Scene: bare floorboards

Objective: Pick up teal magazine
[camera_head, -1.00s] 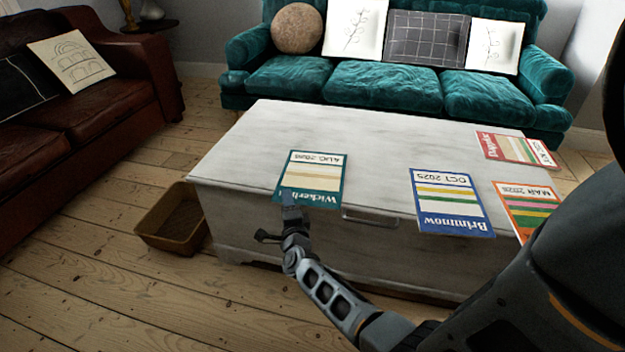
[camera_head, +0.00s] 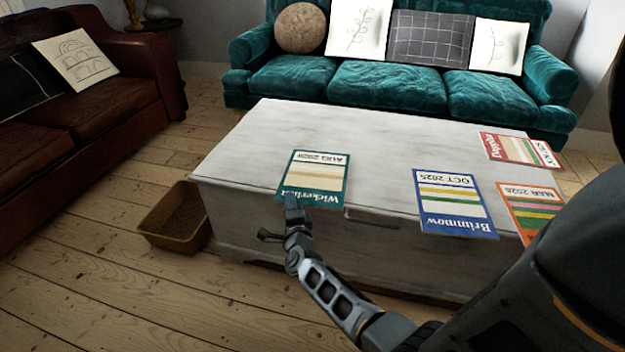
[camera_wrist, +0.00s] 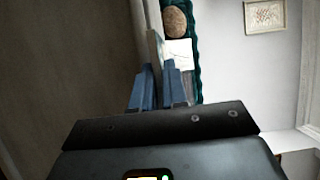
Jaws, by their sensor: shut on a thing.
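The teal magazine (camera_head: 316,178) lies near the front left edge of the whitewashed chest, its cover facing up with a cream panel and striped bands. My gripper (camera_head: 291,202) is at the magazine's near edge, shut on it. In the wrist view my two blue-grey fingers (camera_wrist: 159,84) are close together, with a thin pale edge rising between them. Whether the magazine is lifted off the chest top cannot be told.
The chest (camera_head: 240,150) also bears a blue magazine (camera_head: 455,203), an orange one (camera_head: 530,207) and a red one (camera_head: 520,150) to the right. A brown bin (camera_head: 175,222) stands on the floor at left. A teal sofa (camera_head: 385,90) is behind, a brown sofa (camera_head: 95,115) at left.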

